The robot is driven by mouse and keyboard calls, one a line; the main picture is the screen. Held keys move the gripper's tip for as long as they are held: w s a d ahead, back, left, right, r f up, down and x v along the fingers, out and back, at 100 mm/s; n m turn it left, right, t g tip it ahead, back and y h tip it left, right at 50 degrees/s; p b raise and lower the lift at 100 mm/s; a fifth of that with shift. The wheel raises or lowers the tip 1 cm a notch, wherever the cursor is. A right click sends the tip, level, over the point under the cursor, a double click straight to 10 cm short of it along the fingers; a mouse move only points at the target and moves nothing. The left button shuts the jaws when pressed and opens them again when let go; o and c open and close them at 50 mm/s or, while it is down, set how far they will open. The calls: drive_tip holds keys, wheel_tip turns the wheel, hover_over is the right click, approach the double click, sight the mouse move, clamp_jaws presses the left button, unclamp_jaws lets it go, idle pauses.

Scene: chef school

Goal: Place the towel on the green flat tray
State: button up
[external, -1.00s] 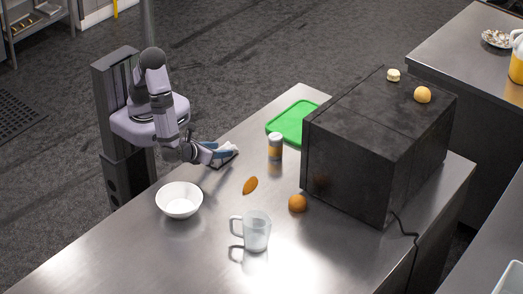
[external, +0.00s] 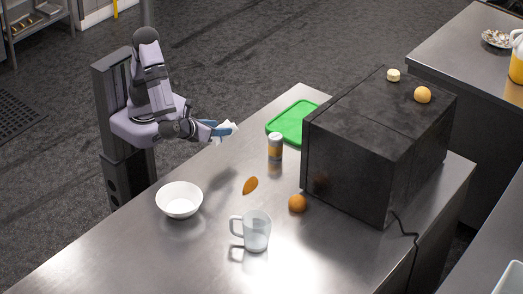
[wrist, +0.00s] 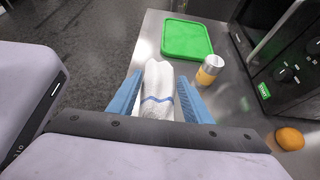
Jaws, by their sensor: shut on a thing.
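My gripper (external: 222,130) is shut on the towel (external: 229,129) and holds it above the left edge of the steel counter. In the wrist view the white towel (wrist: 158,97) with a blue stripe sits between the blue fingers of my gripper (wrist: 160,100). The green flat tray (external: 293,121) lies on the counter, to the right of my gripper in the external view, beside the black oven. In the wrist view the green tray (wrist: 186,39) is ahead of the towel, with its surface bare.
A shaker jar (external: 275,147) stands near the tray's front edge. The black oven (external: 350,150) is right of the tray. A white bowl (external: 179,200), a glass mug (external: 256,232), an orange (external: 297,203) and an orange-brown oval item (external: 250,185) are on the nearer counter.

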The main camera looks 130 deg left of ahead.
drive_tip(key=shift+a, duration=0.1)
drive_tip(key=s+a+f+n+g+h, duration=0.1)
drive_tip(key=s+a+n+g, duration=0.2)
drive_tip(key=a, duration=0.5)
drive_tip(key=s+a+f+n+g+h, duration=0.1)
drive_tip(key=s+a+n+g, duration=0.1)
drive_tip(key=a, duration=0.7)
drive_tip(key=s+a+f+n+g+h, duration=0.1)
drive_tip(key=s+a+n+g, duration=0.2)
drive_tip(key=a, duration=0.5)
wheel_tip(320, 180, up, 4)
drive_tip(key=r+m+t+y, duration=0.1)
drive_tip(key=m+t+y, duration=0.2)
drive_tip(key=m+t, duration=0.5)
hover_over(300, 124)
drive_tip(key=shift+a+f+b, duration=0.15)
drive_tip(key=shift+f+b, duration=0.1)
drive_tip(key=shift+b, duration=0.05)
drive_tip(key=shift+f+p, duration=0.7)
drive_tip(key=shift+f, duration=4.3)
